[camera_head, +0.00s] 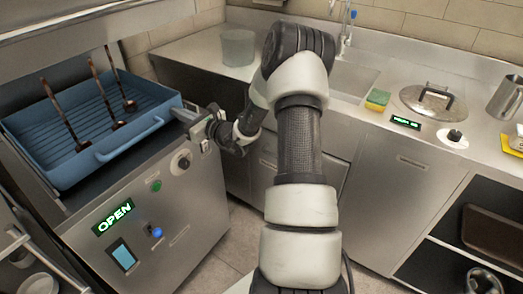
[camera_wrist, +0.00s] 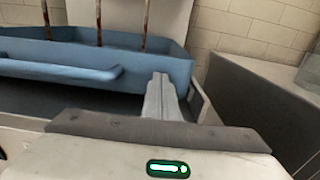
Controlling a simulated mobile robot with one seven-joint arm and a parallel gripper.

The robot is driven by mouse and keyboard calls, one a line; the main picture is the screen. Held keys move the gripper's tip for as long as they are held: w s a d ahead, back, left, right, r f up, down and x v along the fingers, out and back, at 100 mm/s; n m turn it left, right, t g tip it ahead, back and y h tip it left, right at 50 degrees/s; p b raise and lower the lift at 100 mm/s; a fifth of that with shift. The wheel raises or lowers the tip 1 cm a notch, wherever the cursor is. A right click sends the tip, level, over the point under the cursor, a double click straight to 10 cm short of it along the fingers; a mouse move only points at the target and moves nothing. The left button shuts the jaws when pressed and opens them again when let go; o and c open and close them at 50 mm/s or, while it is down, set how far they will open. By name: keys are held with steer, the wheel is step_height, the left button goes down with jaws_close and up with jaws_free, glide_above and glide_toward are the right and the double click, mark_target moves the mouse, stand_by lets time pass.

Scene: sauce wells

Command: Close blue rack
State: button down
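The blue rack (camera_head: 60,170) is a ribbed tray pulled out over the steel machine at the left, with a blue bar handle (camera_head: 130,140) along its front. Several brown ladles (camera_head: 110,90) stand in it. My gripper (camera_head: 186,115) is at the rack's right front corner, beside the handle rather than around it. In the wrist view the rack's front wall (camera_wrist: 120,72) and handle (camera_wrist: 60,70) lie left of my gripper (camera_wrist: 161,82). Its fingers look together with nothing between them. Whether they touch the rack's corner is unclear.
The machine's front panel (camera_head: 170,215) has a green lit display (camera_head: 113,217) reading OPEN, a knob and buttons. A steel counter with a sink (camera_head: 350,78), sponge (camera_head: 377,99) and lidded pan (camera_head: 432,103) runs behind and right. Floor (camera_head: 235,235) is clear between them.

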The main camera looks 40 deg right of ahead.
steer(key=shift+x, duration=1.25)
steer(key=shift+w+r, duration=0.1)
steer(key=shift+w+a+r, duration=0.1)
steer(key=shift+a+r, duration=0.05)
steer(key=shift+r, duration=0.1)
